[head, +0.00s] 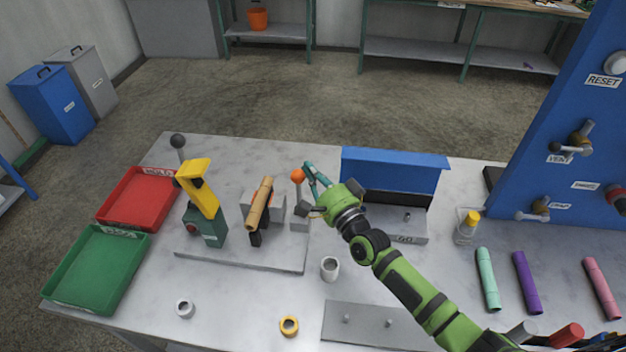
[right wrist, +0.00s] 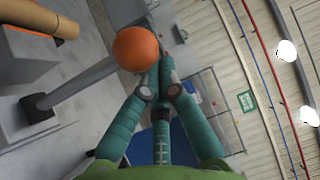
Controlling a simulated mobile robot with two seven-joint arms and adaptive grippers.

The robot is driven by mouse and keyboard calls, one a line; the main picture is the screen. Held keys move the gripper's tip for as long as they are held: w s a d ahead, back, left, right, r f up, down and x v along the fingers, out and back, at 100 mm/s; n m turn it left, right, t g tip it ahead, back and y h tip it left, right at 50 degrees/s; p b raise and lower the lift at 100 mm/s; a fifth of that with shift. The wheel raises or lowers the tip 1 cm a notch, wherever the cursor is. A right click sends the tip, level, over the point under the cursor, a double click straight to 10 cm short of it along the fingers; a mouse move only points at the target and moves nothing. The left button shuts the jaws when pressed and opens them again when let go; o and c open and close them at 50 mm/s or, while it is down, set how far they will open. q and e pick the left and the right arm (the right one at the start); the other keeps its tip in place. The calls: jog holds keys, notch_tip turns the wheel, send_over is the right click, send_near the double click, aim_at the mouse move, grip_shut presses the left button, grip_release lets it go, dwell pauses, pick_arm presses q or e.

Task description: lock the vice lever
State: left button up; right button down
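The vice lever has an orange ball knob (head: 298,176) on a grey rod rising from a small block at the right end of the fixture plate (head: 240,257). The knob is large in the right wrist view (right wrist: 136,48), with its rod (right wrist: 80,82) slanting down left to a dark socket. My right gripper (head: 308,168) is just right of the knob. Its teal fingers converge at the tips (right wrist: 161,68), shut with nothing seen between them. Whether they touch the knob is unclear. My left gripper is out of view.
A yellow and green press (head: 200,190) with a dark-knobbed lever (head: 178,142) stands left of the vice. Red (head: 112,218) and green (head: 62,291) trays lie farther left. A blue-backed unit (head: 394,168) is behind my right arm.

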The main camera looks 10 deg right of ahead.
jog(key=s+a+f+n+t+y+b, duration=0.2)
jog(key=s+a+f+n+b, duration=0.1)
jog(key=s+b, duration=0.5)
jog(key=shift+s+a+f, duration=0.45)
jog(key=shift+s+a, duration=0.2)
jog(key=shift+s, duration=0.2)
jog(key=shift+s+f, duration=0.1)
jog(key=shift+f, duration=0.15)
jog(key=v, duration=1.1)
jog(key=shift+s+d, duration=0.3)
jog(key=shift+s, duration=0.1)
